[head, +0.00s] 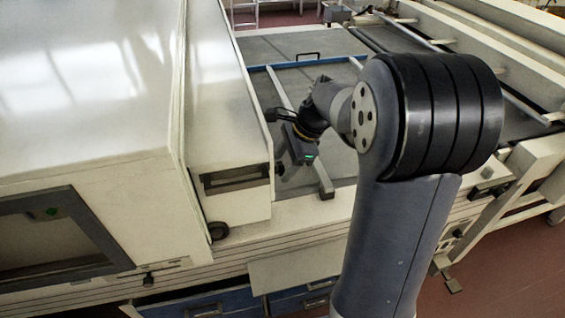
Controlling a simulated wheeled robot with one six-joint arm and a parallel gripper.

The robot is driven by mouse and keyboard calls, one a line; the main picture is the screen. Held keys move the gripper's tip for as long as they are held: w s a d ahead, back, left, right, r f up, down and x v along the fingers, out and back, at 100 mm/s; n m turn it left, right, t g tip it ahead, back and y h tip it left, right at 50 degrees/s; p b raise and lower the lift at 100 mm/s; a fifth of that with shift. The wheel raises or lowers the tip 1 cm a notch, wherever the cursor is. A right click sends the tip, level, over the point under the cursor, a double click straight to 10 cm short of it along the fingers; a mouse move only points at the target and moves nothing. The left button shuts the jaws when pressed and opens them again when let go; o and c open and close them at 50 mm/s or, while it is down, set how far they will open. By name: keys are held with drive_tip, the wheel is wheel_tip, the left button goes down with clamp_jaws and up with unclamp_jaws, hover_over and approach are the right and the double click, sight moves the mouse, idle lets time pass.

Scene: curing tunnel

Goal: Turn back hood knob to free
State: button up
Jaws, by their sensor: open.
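The hood (228,150) is a cream cover on the left, with a slotted dark panel (235,179) on its near end face. A round black knob (218,230) sits low at the hood's near corner. I cannot tell whether this is the back hood knob, nor how any knob is turned. My gripper (284,166) is open beside the right edge of the hood's end, above the grey bed. Its fingers are small and dark here, and I cannot tell whether they touch a small part at that edge. A green light shows on its body.
The grey bed (350,165) runs back behind my arm, with a pale bar (325,183) and a blue strip (341,63) across it. Blue drawers (205,306) are below at the front. A railed conveyor (490,50) stands right. My arm hides the middle right.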

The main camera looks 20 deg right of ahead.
drive_tip(key=shift+w+a+f, duration=0.1)
drive_tip(key=shift+a+f, duration=0.1)
drive_tip(key=shift+f, duration=0.3)
drive_tip(key=c, duration=1)
